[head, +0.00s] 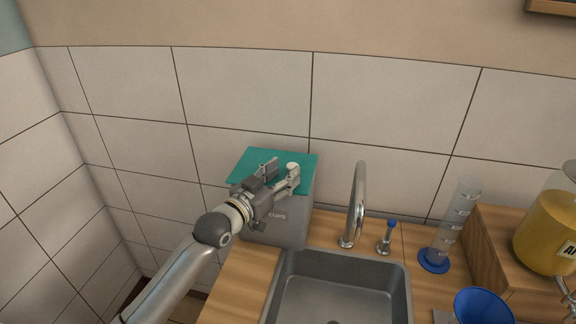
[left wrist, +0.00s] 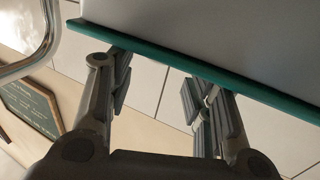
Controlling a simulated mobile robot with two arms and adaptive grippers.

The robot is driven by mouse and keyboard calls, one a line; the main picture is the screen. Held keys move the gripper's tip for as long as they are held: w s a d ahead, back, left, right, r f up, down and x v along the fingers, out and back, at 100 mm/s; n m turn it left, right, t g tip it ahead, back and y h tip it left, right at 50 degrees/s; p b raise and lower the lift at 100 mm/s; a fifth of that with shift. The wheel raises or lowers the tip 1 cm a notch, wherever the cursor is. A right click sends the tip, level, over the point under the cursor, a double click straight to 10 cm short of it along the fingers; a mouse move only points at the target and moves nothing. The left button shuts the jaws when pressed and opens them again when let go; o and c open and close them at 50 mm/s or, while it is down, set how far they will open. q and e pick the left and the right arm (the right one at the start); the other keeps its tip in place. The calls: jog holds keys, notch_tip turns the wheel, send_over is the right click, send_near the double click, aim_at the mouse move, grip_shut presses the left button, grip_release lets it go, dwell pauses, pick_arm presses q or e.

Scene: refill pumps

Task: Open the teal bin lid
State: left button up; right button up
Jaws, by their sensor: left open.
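The teal lid (head: 240,172) lies flat over the top of a grey bin (head: 287,233) marked "CUPS", against the tiled wall. My left gripper (head: 281,170) comes in from the front left and covers part of the lid and the bin's upper front. Its fingers are spread, with nothing seen between them. In the left wrist view, the lid's teal edge (left wrist: 240,84) runs slantwise past the spread fingertips (left wrist: 158,75), with the bin's grey wall (left wrist: 220,30) above it. I cannot tell whether the fingers touch the lid.
A sink (head: 340,290) and faucet (head: 357,205) stand right of the bin. Further right are a blue-based clear cylinder (head: 452,225), a blue funnel (head: 482,306) and a yellow dispenser (head: 550,235) on a wooden box. The wall is close behind the bin.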

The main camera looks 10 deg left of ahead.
pick_arm(q)
jog(key=shift+x, duration=1.3)
jog(key=shift+c, duration=0.4)
grip_shut()
